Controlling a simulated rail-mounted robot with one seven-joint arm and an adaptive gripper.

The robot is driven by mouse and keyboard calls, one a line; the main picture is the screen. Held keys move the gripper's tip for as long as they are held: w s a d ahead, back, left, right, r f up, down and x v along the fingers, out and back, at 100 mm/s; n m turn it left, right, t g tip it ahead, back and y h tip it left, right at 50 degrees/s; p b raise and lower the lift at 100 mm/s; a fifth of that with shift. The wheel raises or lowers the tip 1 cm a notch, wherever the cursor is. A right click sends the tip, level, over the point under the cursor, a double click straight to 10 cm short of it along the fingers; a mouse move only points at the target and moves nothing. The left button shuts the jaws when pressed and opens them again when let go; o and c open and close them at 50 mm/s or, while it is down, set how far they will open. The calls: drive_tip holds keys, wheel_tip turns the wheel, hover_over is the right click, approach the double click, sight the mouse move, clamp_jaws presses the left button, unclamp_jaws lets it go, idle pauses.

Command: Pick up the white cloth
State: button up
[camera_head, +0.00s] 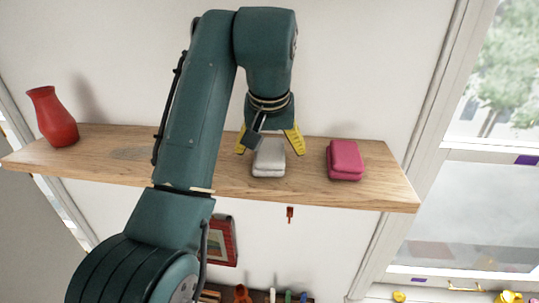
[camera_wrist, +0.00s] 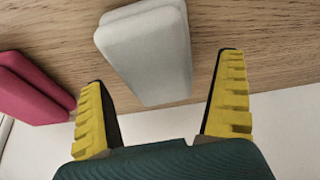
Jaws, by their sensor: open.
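The white cloth (camera_head: 268,158) lies folded into a thick pad on the wooden shelf, near the front edge. My gripper (camera_head: 270,146) is open above it, with one yellow finger toward each side. In the wrist view the white cloth (camera_wrist: 148,50) shows beyond and between the two yellow fingertips of my gripper (camera_wrist: 162,68). The fingers look apart from the cloth, and nothing is held. The gap in height between fingertips and cloth is hard to tell.
A folded pink cloth (camera_head: 345,160) lies on the shelf (camera_head: 385,190) to the right of the white one. A red vase (camera_head: 53,117) stands at the shelf's left end. A wall is close behind. Small objects (camera_head: 270,296) show below the shelf.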

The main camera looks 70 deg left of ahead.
drive_tip(key=shift+f, duration=0.2)
drive_tip(key=shift+f, duration=0.25)
idle(0.3)
drive_tip(key=c, duration=1.2)
